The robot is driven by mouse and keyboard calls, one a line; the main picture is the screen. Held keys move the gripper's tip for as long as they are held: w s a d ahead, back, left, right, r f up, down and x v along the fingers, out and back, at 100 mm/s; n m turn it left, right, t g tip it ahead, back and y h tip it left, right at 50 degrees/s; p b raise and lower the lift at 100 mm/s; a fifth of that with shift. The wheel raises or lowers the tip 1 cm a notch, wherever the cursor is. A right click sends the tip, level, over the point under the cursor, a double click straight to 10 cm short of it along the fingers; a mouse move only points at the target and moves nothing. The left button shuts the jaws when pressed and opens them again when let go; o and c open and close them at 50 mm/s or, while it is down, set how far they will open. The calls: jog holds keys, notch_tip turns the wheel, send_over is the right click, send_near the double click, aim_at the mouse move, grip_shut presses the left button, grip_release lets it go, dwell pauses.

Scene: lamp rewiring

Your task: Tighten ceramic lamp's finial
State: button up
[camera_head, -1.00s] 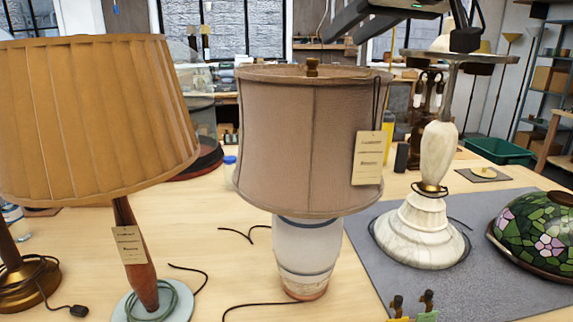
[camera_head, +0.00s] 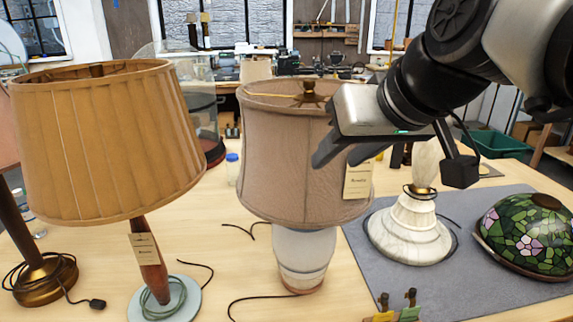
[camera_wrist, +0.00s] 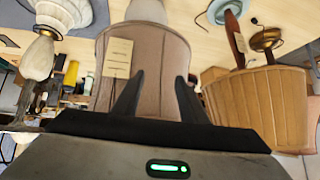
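The ceramic lamp (camera_head: 303,255) stands upright in the middle of the table, with a white body and a brownish fabric shade (camera_head: 285,165). Its dark brass finial (camera_head: 310,88) sits at the top centre of the shade, where a brass spider arm meets it. My gripper (camera_head: 335,160) is in front of the shade's upper right side, below the finial's level in the picture. In the wrist view, which looks upside down, my gripper (camera_wrist: 158,85) has its fingers apart, with the shade (camera_wrist: 160,55) beyond them and nothing held. The finial is not visible there.
A pleated tan-shaded lamp (camera_head: 110,150) stands at left. A marble lamp base (camera_head: 412,235) and a stained-glass shade (camera_head: 528,240) rest on a grey mat (camera_head: 440,290) at right. A paper tag (camera_head: 358,182) hangs on the ceramic lamp's shade. Cords lie on the table.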

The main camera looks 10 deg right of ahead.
jog(key=s+f+g+h+p, duration=0.1)
jog(key=s+f+p, duration=0.1)
jog(key=s+f, duration=0.2)
jog(key=shift+s+a+f+m+g, duration=0.25)
jog(key=shift+f+m+g, duration=0.05)
jog(key=shift+f+g, duration=0.1)
